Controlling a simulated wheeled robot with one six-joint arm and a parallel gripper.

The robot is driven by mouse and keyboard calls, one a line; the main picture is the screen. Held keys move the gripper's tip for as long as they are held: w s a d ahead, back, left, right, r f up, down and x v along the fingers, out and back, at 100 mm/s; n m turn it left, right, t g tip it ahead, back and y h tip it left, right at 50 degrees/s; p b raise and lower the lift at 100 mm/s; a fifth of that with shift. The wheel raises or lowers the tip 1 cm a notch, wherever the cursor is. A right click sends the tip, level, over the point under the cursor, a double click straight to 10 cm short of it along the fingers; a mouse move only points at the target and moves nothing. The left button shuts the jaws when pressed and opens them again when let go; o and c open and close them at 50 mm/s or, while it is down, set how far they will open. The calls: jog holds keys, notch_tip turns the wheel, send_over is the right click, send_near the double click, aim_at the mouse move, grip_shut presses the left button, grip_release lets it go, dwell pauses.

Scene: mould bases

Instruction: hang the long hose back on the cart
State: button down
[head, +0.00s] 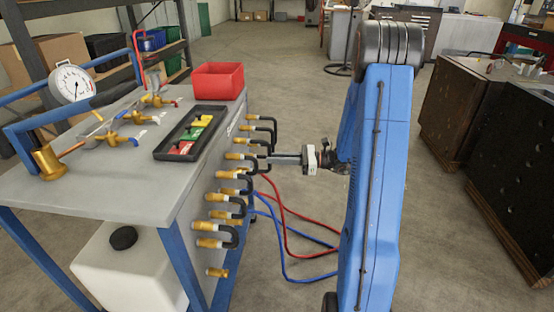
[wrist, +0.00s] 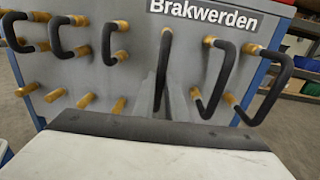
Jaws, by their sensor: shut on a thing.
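The cart (head: 110,185) stands at left, its side panel carrying rows of brass stubs with black bent hoses. My gripper (head: 273,159) reaches left to this panel, its jaws beside the hoses about halfway along. In the wrist view a long black hose (wrist: 163,62) stands nearly edge-on at the middle, with my gripper (wrist: 170,105) shut on it low down. Its top is at or right in front of a brass stub (wrist: 167,31); I cannot tell whether it is seated. Its lower end is hidden by the jaws.
Two long hoses hang to the right (wrist: 215,80) and (wrist: 275,90), several short ones to the left (wrist: 62,35). Red (head: 285,215) and blue (head: 282,250) lines loop beside the cart. A red bin (head: 218,80) and black tray (head: 160,150) lie on top. Dark blocks (head: 500,150) stand right.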

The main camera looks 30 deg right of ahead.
jog(key=c, duration=1.3)
grip_release()
jog(key=v, duration=0.7)
dwell(0.7)
